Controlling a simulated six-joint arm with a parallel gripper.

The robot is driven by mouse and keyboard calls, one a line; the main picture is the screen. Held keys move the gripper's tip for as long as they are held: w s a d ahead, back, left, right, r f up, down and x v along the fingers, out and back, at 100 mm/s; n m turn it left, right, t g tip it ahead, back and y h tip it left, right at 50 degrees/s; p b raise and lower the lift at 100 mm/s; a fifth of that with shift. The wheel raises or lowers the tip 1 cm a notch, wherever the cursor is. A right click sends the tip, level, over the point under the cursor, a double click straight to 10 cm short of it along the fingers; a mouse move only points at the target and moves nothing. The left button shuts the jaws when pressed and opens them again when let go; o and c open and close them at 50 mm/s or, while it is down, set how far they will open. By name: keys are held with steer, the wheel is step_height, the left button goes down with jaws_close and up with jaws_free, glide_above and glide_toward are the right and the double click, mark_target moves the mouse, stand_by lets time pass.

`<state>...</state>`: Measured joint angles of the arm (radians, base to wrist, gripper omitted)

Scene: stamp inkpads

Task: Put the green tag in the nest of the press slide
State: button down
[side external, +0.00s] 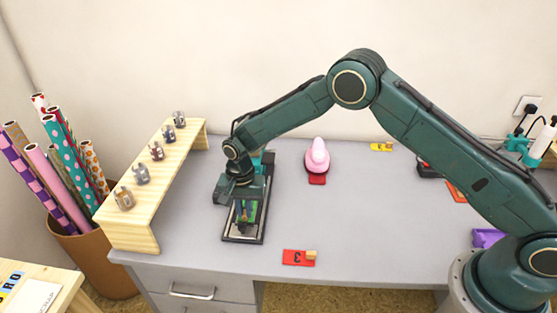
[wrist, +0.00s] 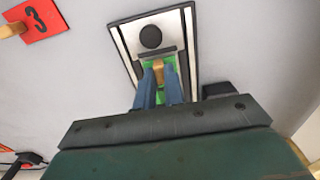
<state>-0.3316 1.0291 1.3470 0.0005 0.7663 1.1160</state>
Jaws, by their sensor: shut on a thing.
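My gripper (wrist: 159,80) points down with its blue fingers shut on the wooden tab (wrist: 158,68) of the green tag (wrist: 148,77). The green tag is at the press slide (wrist: 188,40), a pale plate in a dark frame with a black round disc. In the side view my gripper (side external: 245,210) is over the slide's dark frame (side external: 242,240), with some green showing between the fingers. The fingers and wrist hide part of the tag. I cannot tell whether it rests flat in the nest or is just above it.
A red tag marked 3 (side external: 296,258) lies front right of the slide. A pink stamp (side external: 318,153) stands behind, with a yellow tag (side external: 381,147) further right. A wooden shelf (side external: 150,190) with several small metal items stands left. The desk middle right is clear.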

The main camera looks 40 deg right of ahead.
mark_target(245, 213)
steer(key=shift+f, duration=0.2)
steer(key=c, duration=1.5)
jaws_free()
steer(key=shift+r, duration=0.1)
step_height(245, 213, up, 12)
steer(key=shift+r, duration=0.2)
